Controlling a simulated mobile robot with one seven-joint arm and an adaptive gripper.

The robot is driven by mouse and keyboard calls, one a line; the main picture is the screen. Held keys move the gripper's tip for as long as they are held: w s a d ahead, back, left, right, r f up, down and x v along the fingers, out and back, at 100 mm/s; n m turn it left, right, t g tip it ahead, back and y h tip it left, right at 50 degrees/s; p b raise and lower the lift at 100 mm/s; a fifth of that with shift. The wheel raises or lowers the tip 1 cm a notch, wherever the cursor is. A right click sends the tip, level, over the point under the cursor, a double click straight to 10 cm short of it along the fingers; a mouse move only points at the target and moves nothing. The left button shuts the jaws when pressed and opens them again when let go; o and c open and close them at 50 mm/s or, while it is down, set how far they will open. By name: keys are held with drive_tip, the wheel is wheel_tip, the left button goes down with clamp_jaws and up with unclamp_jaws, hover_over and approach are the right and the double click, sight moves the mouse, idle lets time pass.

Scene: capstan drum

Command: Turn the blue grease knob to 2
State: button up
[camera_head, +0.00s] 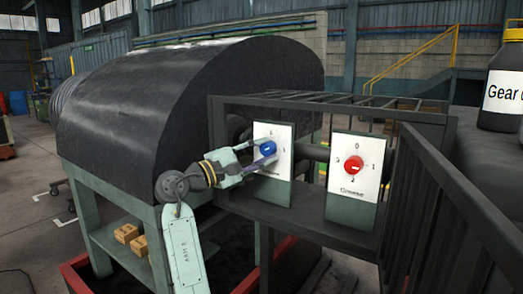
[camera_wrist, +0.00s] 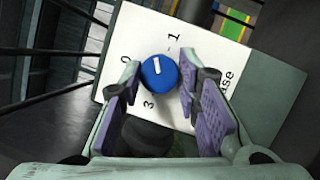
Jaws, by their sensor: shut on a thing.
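The blue grease knob (camera_head: 268,147) is on the left white panel (camera_head: 272,130), and my gripper (camera_head: 266,154) reaches it from the left. In the wrist view the blue knob (camera_wrist: 159,76) lies between the purple-padded fingers of my gripper (camera_wrist: 158,72), which is shut on it. The white pointer mark on the knob aims roughly at the 1, a little toward the 0 side. The 0, 1 and 3 show around the knob in the wrist view. The 2 is not visible there; the right finger covers that side.
A second panel (camera_head: 355,180) with a red knob (camera_head: 354,165) stands just to the right. A large black drum (camera_head: 180,95) is at the left, and a gear oil bottle (camera_head: 502,85) stands at the far right.

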drive_tip(key=m, duration=0.1)
drive_tip(key=m+g, duration=0.1)
drive_tip(key=m+p, duration=0.1)
drive_tip(key=shift+r+m+y, duration=0.25)
drive_tip(key=shift+m+y, duration=0.15)
drive_tip(key=m+g+y+p, duration=0.1)
drive_tip(key=m, duration=0.2)
drive_tip(key=shift+r, duration=0.1)
drive_tip(key=m+y, duration=0.1)
drive_tip(key=m, duration=0.1)
drive_tip(key=m+y+p, duration=0.1)
drive_tip(key=m+y, duration=0.1)
drive_tip(key=m, duration=0.1)
drive_tip(key=shift+r, duration=0.1)
drive_tip(key=m+y, duration=0.2)
drive_tip(key=m, duration=0.2)
drive_tip(key=shift+d+t, duration=0.1)
drive_tip(key=shift+t, duration=0.2)
drive_tip(key=shift+s+d+m+t+y+b, duration=0.15)
drive_tip(key=shift+m+t+y+b, duration=0.5)
drive_tip(key=shift+m+y, duration=0.75)
drive_tip(key=shift+m+h, duration=0.3)
drive_tip(key=shift+m, duration=0.1)
drive_tip(key=o, duration=1.2)
drive_tip(key=shift+c, duration=0.2)
